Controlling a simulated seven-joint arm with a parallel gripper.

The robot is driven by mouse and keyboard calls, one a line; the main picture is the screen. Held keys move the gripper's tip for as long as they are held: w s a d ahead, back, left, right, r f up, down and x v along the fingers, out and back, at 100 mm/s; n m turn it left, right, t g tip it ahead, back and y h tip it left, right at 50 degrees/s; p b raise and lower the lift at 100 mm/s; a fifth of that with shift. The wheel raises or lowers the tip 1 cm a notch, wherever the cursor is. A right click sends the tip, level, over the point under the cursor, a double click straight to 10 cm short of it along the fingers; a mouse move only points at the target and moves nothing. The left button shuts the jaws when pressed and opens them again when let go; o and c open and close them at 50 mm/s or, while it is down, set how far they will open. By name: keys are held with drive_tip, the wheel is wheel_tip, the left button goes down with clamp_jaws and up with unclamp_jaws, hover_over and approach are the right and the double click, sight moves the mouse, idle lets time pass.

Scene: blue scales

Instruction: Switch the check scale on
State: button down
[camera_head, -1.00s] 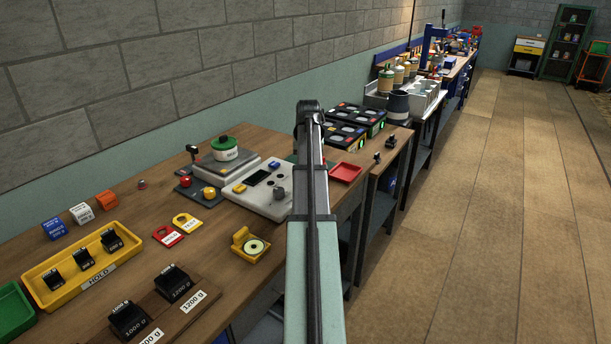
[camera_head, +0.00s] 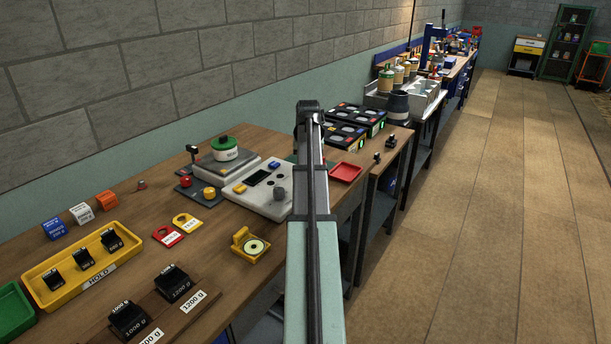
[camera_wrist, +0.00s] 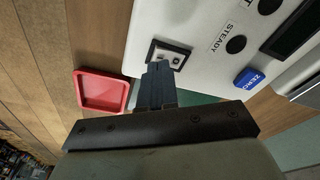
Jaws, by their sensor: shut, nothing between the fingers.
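The check scale's pale control panel (camera_head: 248,200) stands on the wooden bench, left of my arm. In the wrist view the panel (camera_wrist: 200,20) carries a black-framed rocker switch (camera_wrist: 168,55), a STEADY label, dark round lamps, a blue ZERO button (camera_wrist: 249,78) and part of a dark display. My gripper (camera_wrist: 158,70) is shut and empty, its fingertips at the lower edge of the switch. The tips overlap that edge in the picture; I cannot tell whether they touch it. The rocker's position is not clear. In the head view my arm hides the switch area.
A red tray (camera_wrist: 102,91) lies beside the panel; it also shows in the head view (camera_head: 346,172). A weighing platform with a green-lidded pot (camera_head: 225,149) stands behind the panel. Yellow and red tags (camera_head: 186,221) and a yellow weight tray (camera_head: 60,290) are farther left.

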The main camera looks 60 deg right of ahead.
drive_tip(key=shift+f, duration=0.8)
idle(0.6)
drive_tip(key=shift+r, duration=3.5)
